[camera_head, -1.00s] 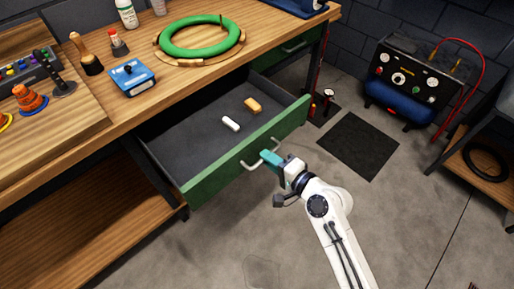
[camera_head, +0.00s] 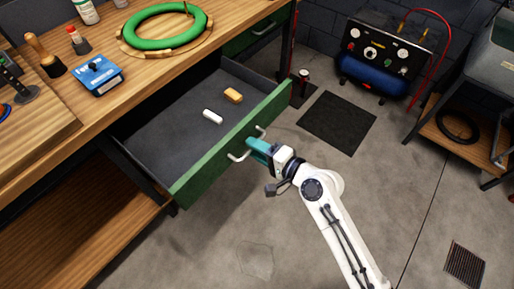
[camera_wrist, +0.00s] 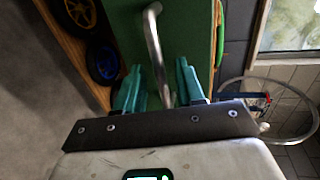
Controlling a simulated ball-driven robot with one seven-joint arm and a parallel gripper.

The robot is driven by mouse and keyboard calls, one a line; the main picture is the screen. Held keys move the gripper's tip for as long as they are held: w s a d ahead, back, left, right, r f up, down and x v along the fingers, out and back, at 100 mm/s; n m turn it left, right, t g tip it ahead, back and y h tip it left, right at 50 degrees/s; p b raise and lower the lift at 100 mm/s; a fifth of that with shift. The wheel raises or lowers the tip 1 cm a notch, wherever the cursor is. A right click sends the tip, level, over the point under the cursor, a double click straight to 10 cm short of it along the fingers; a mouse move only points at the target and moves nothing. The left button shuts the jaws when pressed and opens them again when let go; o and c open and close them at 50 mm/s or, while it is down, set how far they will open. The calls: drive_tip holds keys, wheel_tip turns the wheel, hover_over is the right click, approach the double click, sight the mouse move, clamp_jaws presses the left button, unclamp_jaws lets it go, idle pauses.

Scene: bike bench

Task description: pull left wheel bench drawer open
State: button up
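The left bench drawer (camera_head: 192,180) has a green front and a dark grey inside, and stands pulled well out from the wooden bench (camera_head: 60,140). Its pale metal bar handle (camera_head: 239,156) is on the front face, and it also shows as a curved bar in the wrist view (camera_wrist: 154,32). My gripper (camera_head: 254,146) is at this handle. In the wrist view its two teal fingers (camera_wrist: 160,85) stand apart, one on each side of the bar, with a gap visible between them and the bar.
A white block (camera_head: 212,117) and an orange block (camera_head: 233,95) lie in the drawer. A second green drawer front (camera_head: 255,38) is farther right under the bench. A blue compressor (camera_head: 375,72) stands behind a dark floor mat (camera_head: 337,122). The concrete floor around my arm is clear.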

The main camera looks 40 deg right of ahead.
drive_tip(key=b+v, duration=0.1)
drive_tip(key=v, duration=1)
drive_tip(key=shift+w+f, duration=0.1)
idle(0.5)
drive_tip(key=s+a+f+n+g+p, duration=0.3)
drive_tip(key=s+a+f+n+g, duration=0.1)
drive_tip(key=n+g, duration=0.4)
drive_tip(key=s+d+n+g+h+p, duration=0.2)
drive_tip(key=s+d+n+g+h, duration=0.2)
drive_tip(key=s, duration=0.5)
drive_tip(key=n+g, duration=0.2)
drive_tip(key=shift+s+d+r+n, duration=0.25)
drive_tip(key=shift+s+r+n, duration=0.05)
drive_tip(key=shift+s+n, duration=0.1)
